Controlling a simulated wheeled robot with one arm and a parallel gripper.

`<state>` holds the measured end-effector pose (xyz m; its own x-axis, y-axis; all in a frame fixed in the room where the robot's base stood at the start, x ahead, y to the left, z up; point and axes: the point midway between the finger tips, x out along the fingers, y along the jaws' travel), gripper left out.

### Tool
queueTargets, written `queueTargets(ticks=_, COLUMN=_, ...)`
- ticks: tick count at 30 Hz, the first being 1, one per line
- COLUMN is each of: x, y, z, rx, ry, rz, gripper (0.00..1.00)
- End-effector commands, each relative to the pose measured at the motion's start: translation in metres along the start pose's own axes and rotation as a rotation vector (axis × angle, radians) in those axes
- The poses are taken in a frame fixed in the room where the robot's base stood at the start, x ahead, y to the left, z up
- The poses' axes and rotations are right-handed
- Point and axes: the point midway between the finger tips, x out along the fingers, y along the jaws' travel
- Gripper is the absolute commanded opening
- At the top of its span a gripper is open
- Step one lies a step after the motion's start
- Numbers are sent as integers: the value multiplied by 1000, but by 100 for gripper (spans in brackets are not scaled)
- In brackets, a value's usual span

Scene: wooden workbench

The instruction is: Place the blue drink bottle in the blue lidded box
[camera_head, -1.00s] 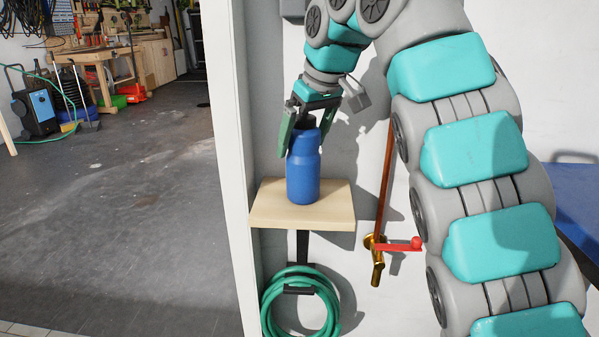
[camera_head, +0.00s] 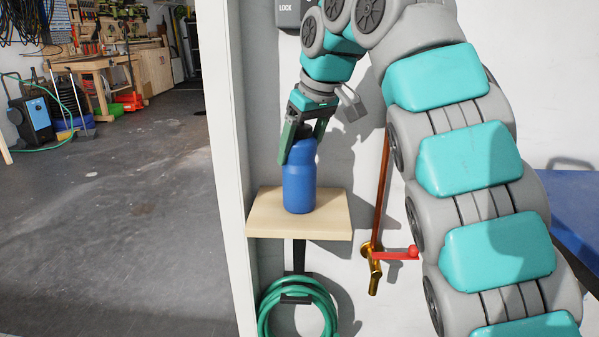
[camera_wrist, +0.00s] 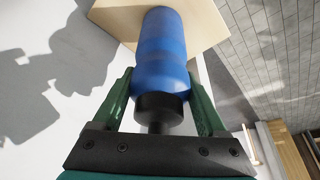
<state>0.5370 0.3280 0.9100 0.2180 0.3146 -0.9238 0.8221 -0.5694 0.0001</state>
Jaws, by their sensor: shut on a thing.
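The blue drink bottle (camera_head: 299,185) stands upright on a small wooden shelf (camera_head: 335,220) on the wall. My gripper (camera_head: 302,150) comes down from above, shut on the bottle's upper part with a finger on each side. In the wrist view the blue bottle (camera_wrist: 162,55) and its black cap (camera_wrist: 158,108) lie between my green fingers (camera_wrist: 160,95). The bottle's base appears to rest on the shelf. A blue panel-like thing (camera_head: 580,215) shows at the right edge, partly behind my arm; I cannot tell whether it belongs to the blue lidded box.
A coiled green hose (camera_head: 297,310) hangs under the shelf. A brass tap with a red lever (camera_head: 400,253) and a copper pipe (camera_head: 381,195) stand right of the shelf. A white wall edge (camera_head: 232,170) is close on the left. Open floor (camera_head: 110,230) lies beyond.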

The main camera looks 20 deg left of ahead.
Motion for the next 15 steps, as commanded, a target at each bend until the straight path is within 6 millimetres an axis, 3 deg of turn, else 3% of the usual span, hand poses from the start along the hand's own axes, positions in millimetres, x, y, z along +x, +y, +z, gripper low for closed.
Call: queueTargets(ticks=15, x=0, y=0, z=0, rx=0, ry=0, rz=0, gripper=0)
